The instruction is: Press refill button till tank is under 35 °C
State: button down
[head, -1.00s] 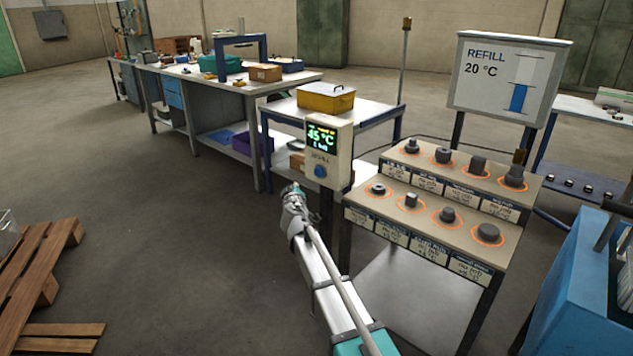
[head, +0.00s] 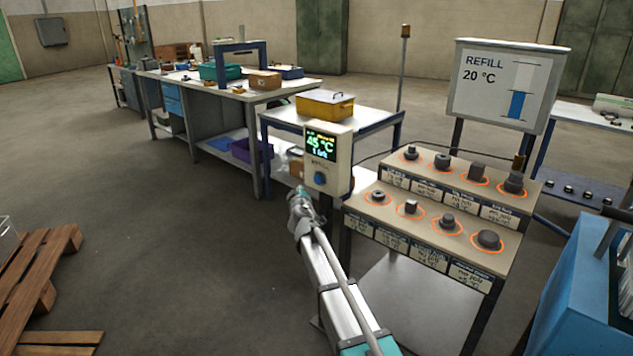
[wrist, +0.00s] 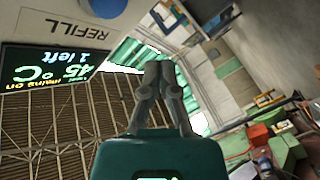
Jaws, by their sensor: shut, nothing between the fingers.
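The control box (head: 341,165) stands on a post, with a lit screen (head: 321,145) reading 45 °C in green. My gripper (head: 297,192) is shut and empty, just below and left of the button in the head view. Its fingertips (wrist: 160,68) appear apart from the button in the wrist view.
A sign (head: 505,85) reads REFILL 20 °C with a blue level bar. A sloped stand (head: 400,240) with several dark parts is right of the box. A yellow box (head: 325,105) sits on a cart behind. Pallets (head: 35,270) lie left; open floor lies between.

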aim_at(315, 180)
jog(key=shift+w+d, duration=0.85)
jog(key=shift+w, duration=0.25)
jog(key=shift+w+d, duration=0.8)
jog(key=shift+w, duration=0.25)
jog(key=shift+w+d, duration=0.65)
jog(key=shift+w, duration=0.15)
dwell(1.4)
jog(key=shift+s, duration=0.1)
dwell(0.3)
jog(key=shift+s+a, duration=0.6)
jog(key=shift+s, duration=0.05)
jog(key=shift+s, duration=0.1)
jog(key=shift+s+a, duration=0.8)
jog(key=shift+s, duration=0.15)
jog(key=shift+s+a, duration=0.75)
jog(key=shift+s, duration=0.2)
